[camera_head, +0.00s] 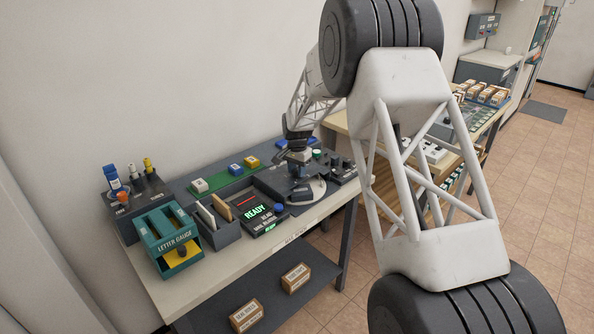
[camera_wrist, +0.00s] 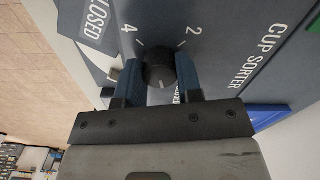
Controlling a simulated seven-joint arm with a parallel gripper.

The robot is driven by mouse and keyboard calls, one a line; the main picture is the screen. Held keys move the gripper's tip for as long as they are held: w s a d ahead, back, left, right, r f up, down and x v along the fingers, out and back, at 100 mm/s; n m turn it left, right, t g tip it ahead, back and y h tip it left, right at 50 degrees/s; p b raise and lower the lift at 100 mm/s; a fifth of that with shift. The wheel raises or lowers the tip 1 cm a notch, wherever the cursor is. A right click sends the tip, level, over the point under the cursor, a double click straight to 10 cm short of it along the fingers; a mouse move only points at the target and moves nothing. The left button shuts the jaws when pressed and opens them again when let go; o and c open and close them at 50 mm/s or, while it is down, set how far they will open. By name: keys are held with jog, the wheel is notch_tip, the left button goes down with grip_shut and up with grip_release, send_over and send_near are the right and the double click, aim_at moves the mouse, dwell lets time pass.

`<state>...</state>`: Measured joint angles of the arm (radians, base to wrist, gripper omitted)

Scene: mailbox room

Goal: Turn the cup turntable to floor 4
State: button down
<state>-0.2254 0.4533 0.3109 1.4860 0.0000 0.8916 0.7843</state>
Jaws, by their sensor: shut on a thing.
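The cup sorter panel (camera_wrist: 245,55) fills much of the wrist view and carries the words CUP SORTER and CLOSED and the digits 2 and 4. A round black knob (camera_wrist: 160,68) sits on it, below and between the two digits. A short pale mark on the knob points toward the gripper's palm side. My gripper (camera_wrist: 160,78) has its two blue fingers on either side of the knob, shut on it. In the head view my gripper (camera_head: 299,157) is over a round grey plate (camera_head: 312,190) at the bench's right end; the knob cannot be made out there.
On the bench (camera_head: 200,288) stand a teal letter gauge (camera_head: 172,240), a grey holder with cards (camera_head: 222,232) and a display reading READY (camera_head: 258,214). Boxes (camera_head: 246,314) lie on the lower shelf. A second wooden bench is to the right.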

jog(key=shift+r+m, duration=0.1)
jog(key=shift+m, duration=12.4)
jog(key=c, duration=0.8)
grip_release()
jog(key=shift+r, duration=3.85)
